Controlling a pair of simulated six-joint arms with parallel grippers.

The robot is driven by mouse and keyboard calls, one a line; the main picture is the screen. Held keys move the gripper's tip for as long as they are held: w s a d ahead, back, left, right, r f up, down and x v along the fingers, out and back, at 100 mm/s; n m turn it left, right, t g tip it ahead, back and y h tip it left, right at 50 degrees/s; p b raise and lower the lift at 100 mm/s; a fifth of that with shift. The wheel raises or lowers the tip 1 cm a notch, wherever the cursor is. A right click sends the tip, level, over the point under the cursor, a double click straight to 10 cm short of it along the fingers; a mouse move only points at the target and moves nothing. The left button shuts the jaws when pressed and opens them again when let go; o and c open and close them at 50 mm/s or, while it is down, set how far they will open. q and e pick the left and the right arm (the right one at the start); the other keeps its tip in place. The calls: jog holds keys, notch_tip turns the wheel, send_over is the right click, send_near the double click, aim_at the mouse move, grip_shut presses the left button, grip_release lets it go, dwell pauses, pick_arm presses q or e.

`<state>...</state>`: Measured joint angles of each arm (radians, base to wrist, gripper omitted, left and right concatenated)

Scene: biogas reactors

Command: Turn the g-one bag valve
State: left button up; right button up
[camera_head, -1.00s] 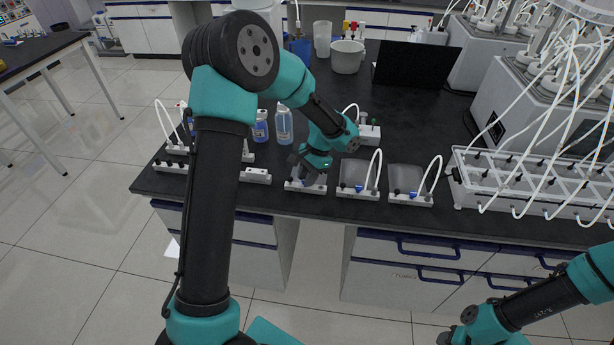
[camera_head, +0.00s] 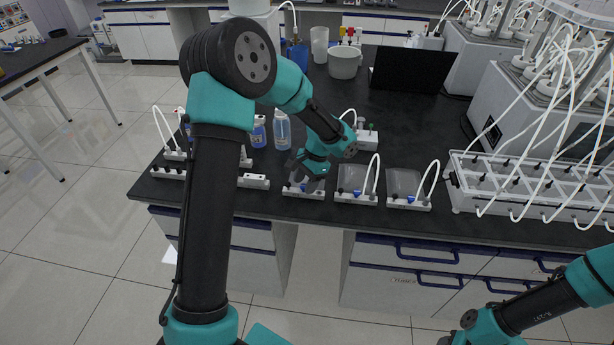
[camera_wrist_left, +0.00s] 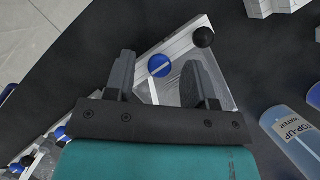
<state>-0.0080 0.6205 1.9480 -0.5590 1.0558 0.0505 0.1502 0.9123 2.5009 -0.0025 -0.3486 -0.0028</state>
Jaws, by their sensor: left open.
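A white bag base (camera_head: 303,191) with a blue valve sits near the bench's front edge, leftmost of a row of three similar units. I cannot read which one is g-one. In the left wrist view the round blue valve (camera_wrist_left: 160,66) has a pale slot across it and lies between the spread fingers, with a black knob (camera_wrist_left: 203,37) beside it. My left gripper (camera_wrist_left: 164,82) is open and empty; I see no finger touching the valve. In the head view the left gripper (camera_head: 302,170) is just behind the base. My right gripper is out of view.
Two similar bag units (camera_head: 355,198) (camera_head: 408,203) stand to the right, with curved white tubes. A clear blue-liquid bottle (camera_head: 281,131) and a smaller blue bottle (camera_head: 258,134) stand behind left. A white tube rack (camera_head: 468,205) is further right. The bench's front edge is close.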

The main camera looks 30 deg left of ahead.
pick_arm(q)
jog(key=v, duration=1.7)
jog(key=shift+r, duration=0.2)
jog(key=shift+d, duration=0.1)
